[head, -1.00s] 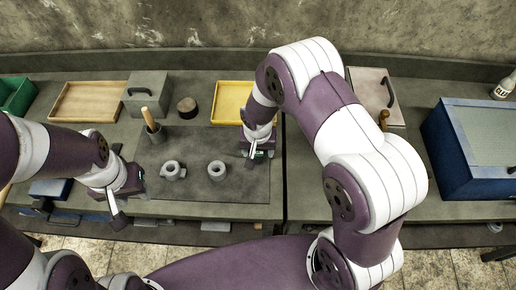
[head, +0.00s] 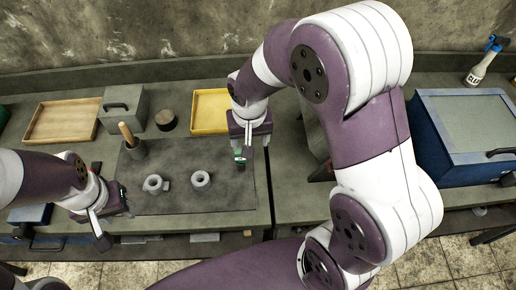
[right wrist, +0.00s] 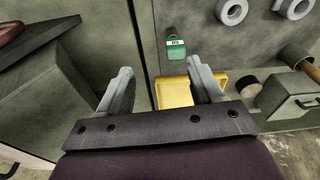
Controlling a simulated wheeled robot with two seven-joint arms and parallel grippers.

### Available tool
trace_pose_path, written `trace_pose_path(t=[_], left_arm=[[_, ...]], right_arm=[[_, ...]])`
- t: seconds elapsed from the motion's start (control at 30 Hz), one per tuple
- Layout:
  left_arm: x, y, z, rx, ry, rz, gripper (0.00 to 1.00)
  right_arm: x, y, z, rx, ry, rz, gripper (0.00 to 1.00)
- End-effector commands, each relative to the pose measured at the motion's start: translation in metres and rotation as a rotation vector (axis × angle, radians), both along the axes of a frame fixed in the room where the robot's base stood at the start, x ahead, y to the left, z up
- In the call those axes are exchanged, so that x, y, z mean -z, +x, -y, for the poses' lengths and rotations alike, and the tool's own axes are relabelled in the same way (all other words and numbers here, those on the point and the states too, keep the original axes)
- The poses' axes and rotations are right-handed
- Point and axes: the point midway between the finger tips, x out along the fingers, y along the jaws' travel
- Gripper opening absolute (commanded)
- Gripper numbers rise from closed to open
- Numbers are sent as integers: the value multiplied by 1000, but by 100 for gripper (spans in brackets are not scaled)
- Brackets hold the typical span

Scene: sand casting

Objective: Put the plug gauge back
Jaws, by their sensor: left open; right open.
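The plug gauge (head: 239,155), green with a dark end, is on the dark mat (head: 185,205) near its right edge. In the right wrist view the green gauge (right wrist: 175,47) shows a white label and sits beyond the fingertips, apart from them. My right gripper (head: 246,137) is just behind the gauge; its two fingers (right wrist: 160,78) are spread with nothing between them. My left gripper (head: 101,224) is open and empty at the bench's front left edge, away from the gauge.
Two grey ring-shaped parts (head: 201,180) stand on the mat. A holder with a wooden handle (head: 129,135), a dark puck (head: 166,120), a yellow tray (head: 210,106), a grey box (head: 123,100) and a wooden tray (head: 62,122) are behind. A blue box (head: 436,150) stands right.

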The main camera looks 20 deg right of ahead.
Motion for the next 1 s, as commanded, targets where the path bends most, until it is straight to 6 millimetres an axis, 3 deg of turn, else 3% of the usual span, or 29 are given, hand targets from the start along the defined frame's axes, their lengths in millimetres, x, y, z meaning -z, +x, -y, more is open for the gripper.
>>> trace_pose_path(t=[0.2, 0.3, 1.0], left_arm=[[0, 0, 0, 0, 0, 0, 43], [0, 0, 0, 0, 0, 0, 43], [0, 0, 0, 0, 0, 0, 43]], right_arm=[[-15, -71, 35, -159, 5, -15, 66], [-16, -88, 40, -199, 5, -16, 66], [-16, -93, 41, -211, 4, -17, 66]])
